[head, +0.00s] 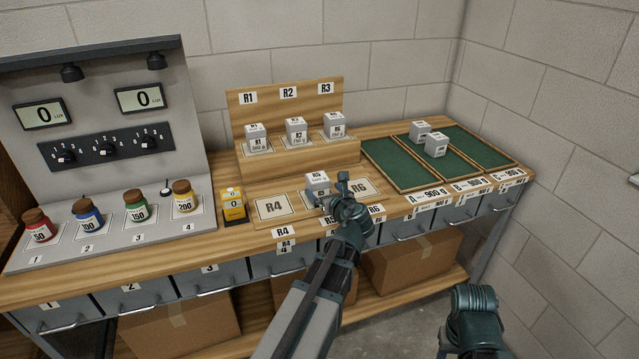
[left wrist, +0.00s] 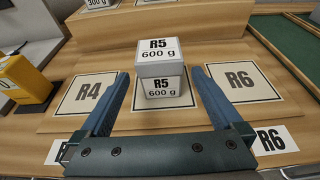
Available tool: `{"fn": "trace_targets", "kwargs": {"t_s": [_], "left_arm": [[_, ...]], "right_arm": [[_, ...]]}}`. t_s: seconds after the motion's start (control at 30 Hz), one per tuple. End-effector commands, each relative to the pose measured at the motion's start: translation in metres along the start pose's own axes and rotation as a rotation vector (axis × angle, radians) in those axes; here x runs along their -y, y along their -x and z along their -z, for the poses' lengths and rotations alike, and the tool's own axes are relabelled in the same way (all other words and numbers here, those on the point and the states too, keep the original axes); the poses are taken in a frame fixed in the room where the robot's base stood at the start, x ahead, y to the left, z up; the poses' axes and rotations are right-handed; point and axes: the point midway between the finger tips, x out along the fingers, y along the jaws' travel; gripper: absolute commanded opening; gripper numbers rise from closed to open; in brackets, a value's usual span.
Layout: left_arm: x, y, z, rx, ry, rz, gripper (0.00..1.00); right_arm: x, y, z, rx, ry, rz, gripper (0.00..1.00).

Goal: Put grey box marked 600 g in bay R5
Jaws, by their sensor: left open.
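The grey box marked R5 600 g (head: 317,183) stands upright on the middle place of the lower step, between the R4 card (head: 273,208) and the R6 card (head: 359,188). In the left wrist view the box (left wrist: 159,72) sits on a pale card, its lower part between the finger lines. My left gripper (head: 328,196) is at the front of the box. Its two blue fingers (left wrist: 158,95) are spread wide on either side, with gaps to the box. My right gripper (head: 474,310) hangs low at the right, its fingers not clearly shown.
Several grey boxes (head: 296,131) stand on the upper step of the wooden rack. A yellow meter (head: 233,206) is left of R4. Green trays (head: 398,165) lie to the right, with two grey boxes. Coloured jars (head: 136,206) stand on the grey panel at left.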

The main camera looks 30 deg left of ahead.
Motion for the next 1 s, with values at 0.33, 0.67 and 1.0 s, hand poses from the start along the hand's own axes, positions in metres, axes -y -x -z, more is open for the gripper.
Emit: {"fn": "trace_targets", "kwargs": {"t_s": [0.33, 0.67, 1.0], "left_arm": [[0.0, 0.053, -0.001, 0.0, 0.0, 0.001, 1.0], [0.0, 0.059, 0.0, 0.0, 0.0, 0.0, 1.0], [0.014, 0.098, 0.061, -0.223, 0.492, -0.075, 1.0]], "right_arm": [[-0.002, 0.016, -0.001, 0.0, 0.0, 0.0, 0.5], [-0.002, 0.017, -0.001, 0.0, 0.0, 0.0, 0.5], [-0.002, 0.017, -0.001, 0.0, 0.0, 0.0, 0.5]]}}
